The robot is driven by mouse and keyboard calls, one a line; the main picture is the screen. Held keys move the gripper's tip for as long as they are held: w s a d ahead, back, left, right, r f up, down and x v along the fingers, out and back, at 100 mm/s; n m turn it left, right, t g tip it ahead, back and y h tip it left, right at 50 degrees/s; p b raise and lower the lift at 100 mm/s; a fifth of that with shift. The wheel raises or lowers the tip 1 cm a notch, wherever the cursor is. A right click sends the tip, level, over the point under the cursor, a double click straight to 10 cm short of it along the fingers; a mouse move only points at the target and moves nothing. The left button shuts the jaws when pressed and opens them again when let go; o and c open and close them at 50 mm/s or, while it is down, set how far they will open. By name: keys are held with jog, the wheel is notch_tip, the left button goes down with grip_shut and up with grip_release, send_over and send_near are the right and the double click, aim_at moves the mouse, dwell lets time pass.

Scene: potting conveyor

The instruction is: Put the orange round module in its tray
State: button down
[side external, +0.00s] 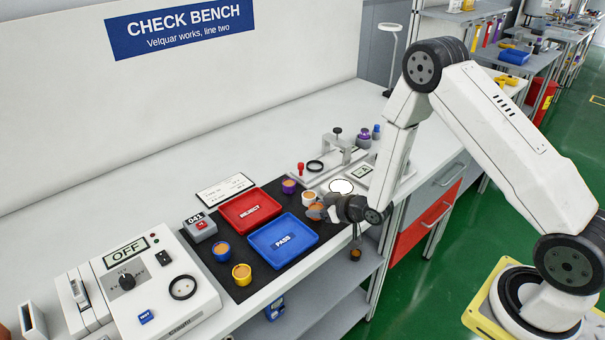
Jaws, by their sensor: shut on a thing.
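The orange round module (315,212) is at the fingertips of my gripper (318,211), near the right end of the black mat. My gripper reaches in from the right and is shut on it, and its fingers partly hide it. I cannot tell whether the module touches the mat. The blue tray marked PASS (311,235) lies just left of and nearer than my gripper. The red tray marked REJECT (232,205) lies behind it. Both trays look empty.
Close behind my gripper stand a white round module (308,198) and a purple one (289,186). Blue (221,251) and yellow (242,274) modules stand left of the trays. A meter box (150,285) is at front left. A clamp fixture (338,148) stands behind.

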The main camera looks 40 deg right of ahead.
jog(key=shift+f, duration=0.15)
jog(key=shift+c, duration=0.5)
grip_release()
jog(key=shift+s+d+r, duration=0.1)
jog(key=shift+s+r, duration=0.25)
jog(key=shift+r, duration=0.05)
jog(key=v, duration=1.1)
dwell(0.4)
